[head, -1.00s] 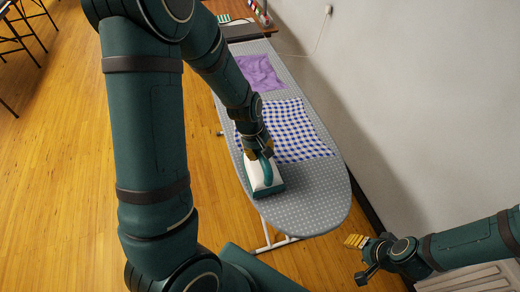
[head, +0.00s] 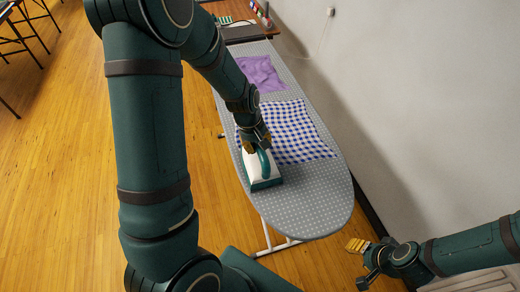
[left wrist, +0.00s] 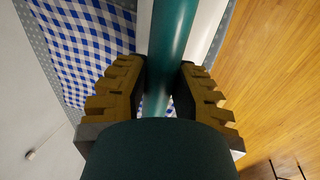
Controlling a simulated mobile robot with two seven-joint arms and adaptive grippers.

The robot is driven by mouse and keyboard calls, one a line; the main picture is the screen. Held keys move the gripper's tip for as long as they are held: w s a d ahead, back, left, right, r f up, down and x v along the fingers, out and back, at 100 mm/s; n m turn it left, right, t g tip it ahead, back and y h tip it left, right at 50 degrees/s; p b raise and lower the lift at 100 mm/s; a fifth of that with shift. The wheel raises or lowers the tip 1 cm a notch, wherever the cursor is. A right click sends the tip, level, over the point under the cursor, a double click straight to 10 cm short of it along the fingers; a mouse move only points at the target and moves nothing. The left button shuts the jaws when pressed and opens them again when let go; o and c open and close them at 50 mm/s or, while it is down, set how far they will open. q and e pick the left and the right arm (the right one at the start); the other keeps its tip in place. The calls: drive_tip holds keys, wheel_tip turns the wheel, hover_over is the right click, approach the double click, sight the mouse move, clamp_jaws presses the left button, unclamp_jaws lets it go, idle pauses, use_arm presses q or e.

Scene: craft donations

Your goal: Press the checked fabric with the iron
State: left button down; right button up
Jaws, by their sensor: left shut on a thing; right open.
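The blue-and-white checked fabric (head: 296,136) lies on the grey ironing board (head: 310,200), near the middle of its width. The iron (head: 263,180) is white with a teal handle and base edge. It is on or just above the board at the fabric's near left edge; I cannot tell if it touches. My left gripper (head: 257,142) is shut on the iron's handle, which runs between its fingers in the left wrist view (left wrist: 168,60). The checked fabric (left wrist: 85,40) shows beside it there. My right gripper (head: 362,262) is open and empty, off the board at the lower right.
A purple cloth (head: 260,73) lies farther back on the board. A brown table (head: 240,32) with small coloured items stands beyond the board's far end. A white wall (head: 400,100) runs along the right. The board's rounded near end is bare.

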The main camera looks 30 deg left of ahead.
use_arm(q)
drive_tip(key=shift+w+a+b, duration=0.5)
drive_tip(key=shift+w+a, duration=1.45)
drive_tip(key=shift+a, duration=0.3)
drive_tip(key=shift+w+a, duration=1.85)
drive_tip(key=shift+a, duration=0.3)
drive_tip(key=shift+b, duration=0.35)
drive_tip(key=w+a, duration=0.9)
drive_tip(key=a, duration=0.2)
drive_tip(key=shift+w+a+p, duration=0.15)
drive_tip(key=shift+w+p, duration=0.15)
drive_tip(key=shift+p, duration=0.1)
